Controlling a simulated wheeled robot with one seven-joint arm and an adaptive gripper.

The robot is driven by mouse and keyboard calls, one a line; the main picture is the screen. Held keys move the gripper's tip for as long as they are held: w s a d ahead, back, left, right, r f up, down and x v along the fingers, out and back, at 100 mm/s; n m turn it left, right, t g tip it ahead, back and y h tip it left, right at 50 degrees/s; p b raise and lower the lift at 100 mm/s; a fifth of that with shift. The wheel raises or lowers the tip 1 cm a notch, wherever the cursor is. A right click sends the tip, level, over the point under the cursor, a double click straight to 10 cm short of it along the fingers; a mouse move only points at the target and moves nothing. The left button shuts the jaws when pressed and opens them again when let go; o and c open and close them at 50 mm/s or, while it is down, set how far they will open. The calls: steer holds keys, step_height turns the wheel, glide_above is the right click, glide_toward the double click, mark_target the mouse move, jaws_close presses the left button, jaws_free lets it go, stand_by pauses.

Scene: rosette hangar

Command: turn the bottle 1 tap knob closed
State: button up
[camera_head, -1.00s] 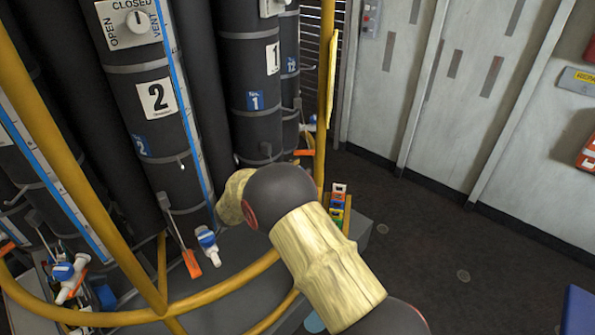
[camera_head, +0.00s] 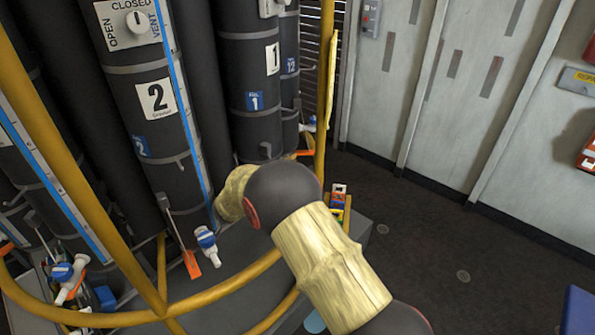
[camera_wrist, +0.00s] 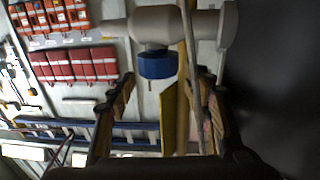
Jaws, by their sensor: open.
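Bottle 1 (camera_head: 258,125) is a tall dark cylinder with a white "1" label, behind my arm in the head view. Its tap is hidden there by my arm. In the wrist view, a grey tap body (camera_wrist: 190,27) with a blue knob (camera_wrist: 158,64) shows close up at the top. My gripper (camera_wrist: 164,82) is open, with one finger on each side below the knob. The knob lies between the fingertips in the picture. I cannot tell whether they touch it. My gripper is hidden in the head view.
Bottle 2 (camera_head: 150,120) stands to the left, with a blue and white tap (camera_head: 207,240) near its foot. Yellow rails (camera_head: 225,293) curve around the bottles, and a yellow post (camera_head: 325,90) stands right of bottle 1. Dark floor (camera_head: 440,235) is clear at right.

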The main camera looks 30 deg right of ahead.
step_height(320, 180, up, 8)
steer(key=shift+r, duration=0.15)
stand_by(0.4)
